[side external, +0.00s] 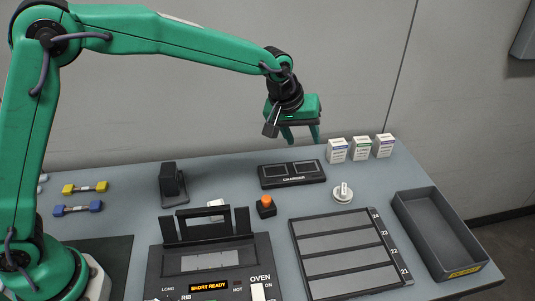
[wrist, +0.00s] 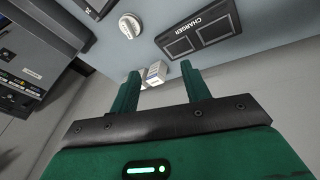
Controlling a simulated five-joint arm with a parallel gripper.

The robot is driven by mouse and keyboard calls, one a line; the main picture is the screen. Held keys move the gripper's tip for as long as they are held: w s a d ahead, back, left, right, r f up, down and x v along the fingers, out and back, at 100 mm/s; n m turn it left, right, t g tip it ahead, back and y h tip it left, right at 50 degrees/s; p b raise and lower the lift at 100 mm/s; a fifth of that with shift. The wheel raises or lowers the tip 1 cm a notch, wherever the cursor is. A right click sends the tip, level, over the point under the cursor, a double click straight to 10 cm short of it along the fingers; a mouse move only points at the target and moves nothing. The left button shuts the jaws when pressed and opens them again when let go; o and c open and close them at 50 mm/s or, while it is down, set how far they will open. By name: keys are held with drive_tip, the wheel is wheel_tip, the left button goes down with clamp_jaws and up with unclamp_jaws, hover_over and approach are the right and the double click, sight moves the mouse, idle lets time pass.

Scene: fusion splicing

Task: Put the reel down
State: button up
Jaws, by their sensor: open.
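A small white round piece with a raised bar (side external: 342,192) lies flat on the table, right of the charger; it looks like the reel, though I cannot be sure. It also shows near the top of the wrist view (wrist: 130,26). My gripper (side external: 301,136) is open and empty, held above the back of the table behind the charger. In the wrist view its two green fingers (wrist: 158,72) stand apart with nothing gripped between them. The white piece is clear of the fingers.
The black charger (side external: 291,174) lies below my gripper. Several small white boxes (side external: 361,148) stand at the back right. A four-slot rack (side external: 348,254), grey bin (side external: 437,233), oven (side external: 212,268) and orange button (side external: 266,206) occupy the front. Bare table surrounds the white piece.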

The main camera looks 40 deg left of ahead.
drive_tip(key=n, duration=0.1)
approach(340, 191)
drive_tip(key=shift+w+a+r, duration=0.15)
drive_tip(key=shift+a+r, duration=0.05)
drive_tip(key=shift+r, duration=0.05)
drive_tip(key=shift+x, duration=3.9)
drive_tip(key=c, duration=0.8)
